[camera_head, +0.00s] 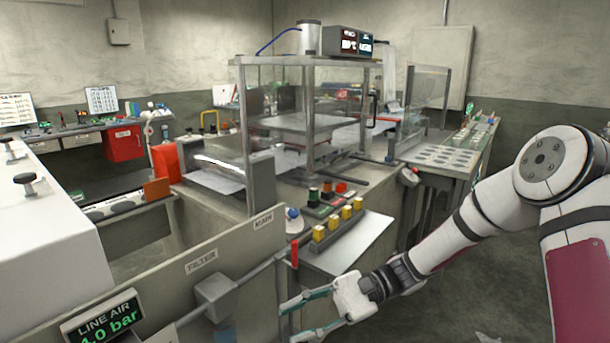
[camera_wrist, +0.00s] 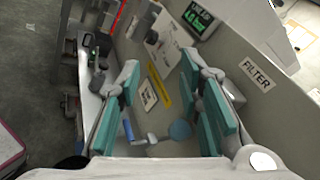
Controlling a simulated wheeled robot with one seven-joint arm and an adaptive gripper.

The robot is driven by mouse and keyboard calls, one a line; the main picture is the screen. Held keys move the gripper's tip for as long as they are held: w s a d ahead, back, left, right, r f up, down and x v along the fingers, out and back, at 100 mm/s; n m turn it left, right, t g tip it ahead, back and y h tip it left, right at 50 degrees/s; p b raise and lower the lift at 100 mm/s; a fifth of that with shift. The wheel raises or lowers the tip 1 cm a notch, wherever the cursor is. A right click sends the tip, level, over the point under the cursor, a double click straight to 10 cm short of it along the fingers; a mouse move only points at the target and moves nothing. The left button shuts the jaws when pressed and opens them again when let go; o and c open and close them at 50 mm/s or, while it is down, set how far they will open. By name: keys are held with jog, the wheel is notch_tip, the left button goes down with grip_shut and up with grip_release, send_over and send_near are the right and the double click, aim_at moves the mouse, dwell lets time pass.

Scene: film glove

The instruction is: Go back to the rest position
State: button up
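My gripper (camera_head: 300,318) is low in the middle of the head view, at the end of my white and dark red arm, beside the bench front. Its two teal-padded fingers are spread apart. In the wrist view the gripper (camera_wrist: 160,95) also shows wide open, with pads on both sides and nothing visibly held between them. Past the fingers lie a blue round-ended item (camera_wrist: 180,130), a yellow strip (camera_wrist: 158,88) and a small white label (camera_wrist: 147,95); their exact distance from the fingers cannot be told.
A grey panel with a FILTER label (camera_head: 201,260) and a LINE AIR display (camera_head: 103,318) stands left of my gripper. A metal-framed machine (camera_head: 307,62) stands behind, with yellow blocks (camera_head: 338,224) on its front bench.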

jog(key=s+d+r+n+t+h+p, duration=0.3)
jog(key=s+d+r+n+t+h, duration=0.4)
jog(key=s+d+r+h, duration=0.8)
jog(key=s+d+r+t, duration=0.2)
jog(key=s+d+t, duration=0.1)
jog(key=s+d, duration=0.2)
jog(key=shift+s+r+t+h+p, duration=0.15)
jog(key=shift+s+t+h+p, duration=0.2)
jog(key=shift+s, duration=0.3)
